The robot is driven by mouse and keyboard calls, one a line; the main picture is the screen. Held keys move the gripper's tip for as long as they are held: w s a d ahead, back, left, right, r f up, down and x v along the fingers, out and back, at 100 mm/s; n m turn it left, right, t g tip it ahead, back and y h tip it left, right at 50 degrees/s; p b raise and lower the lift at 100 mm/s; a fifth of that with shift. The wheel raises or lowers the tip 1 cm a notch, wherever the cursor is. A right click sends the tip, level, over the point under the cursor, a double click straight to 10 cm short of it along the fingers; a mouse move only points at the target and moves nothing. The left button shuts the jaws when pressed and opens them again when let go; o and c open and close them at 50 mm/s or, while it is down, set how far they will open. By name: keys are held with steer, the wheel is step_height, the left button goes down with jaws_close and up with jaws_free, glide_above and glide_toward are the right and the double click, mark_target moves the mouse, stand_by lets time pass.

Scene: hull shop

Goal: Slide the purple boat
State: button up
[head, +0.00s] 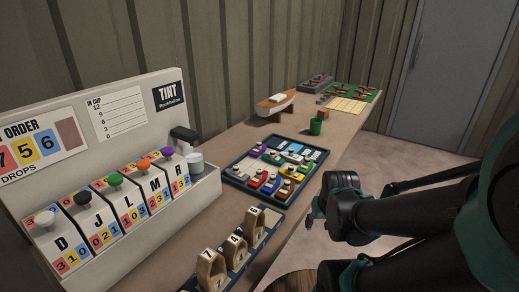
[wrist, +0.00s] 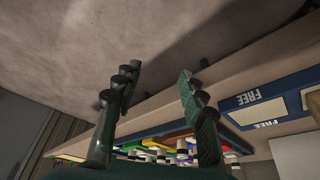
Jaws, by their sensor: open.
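The purple boat (head: 255,153) appears as a small purple patch near the far left edge of the dark blue tray (head: 231,180) in the head view. It lies among several coloured boats with pale tops. In the wrist view the boats are crowded low between and behind the fingers, and I cannot pick out the purple one surely. My gripper (wrist: 159,72) is open and empty, its two fingers spread apart. In the head view my dark arm is to the right of the tray, apart from the boats.
The tint stand (head: 130,120) fills the left, with wooden numbered pieces (head: 212,268) in front. A green cup (head: 316,126) and a model hull (head: 276,104) stand beyond the tray. A green board (head: 352,92) lies farther back. Open floor (head: 400,157) is right of the bench.

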step_height(320, 180, up, 19)
steer(key=n, duration=0.2)
glide_above(259, 142)
steer(key=s+d, duration=0.1)
steer(key=s, duration=0.5)
steer(key=shift+y, duration=0.5)
steer(key=x, duration=1.6)
steer(key=shift+d+f, duration=0.2)
steer(key=shift+f, duration=0.15)
jaws_close()
